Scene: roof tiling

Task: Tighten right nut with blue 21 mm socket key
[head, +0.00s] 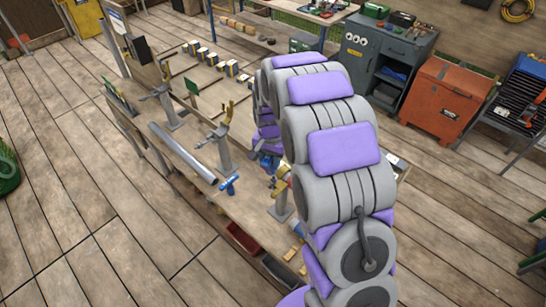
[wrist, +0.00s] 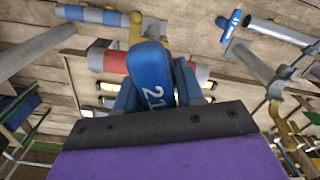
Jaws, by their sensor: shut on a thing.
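The blue socket key (wrist: 151,80) with "21" printed on it shows in the middle of the wrist view. My gripper (wrist: 153,95) is shut on it, with a dark blue finger on each side. The key's far end reaches in front of a red sleeve (wrist: 110,61) with grey ends; I cannot tell whether they touch. No nut can be made out clearly. In the head view my arm hides much of the bench's right part, and only a small blue part of my gripper area shows beside it.
On the bench (head: 253,217) a grey pipe (head: 184,154) and a blue T-shaped piece (head: 229,185) lie left of my arm. A post with a yellow holder (head: 227,114) stands near. Yellow and white blocks (head: 231,68) sit farther back.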

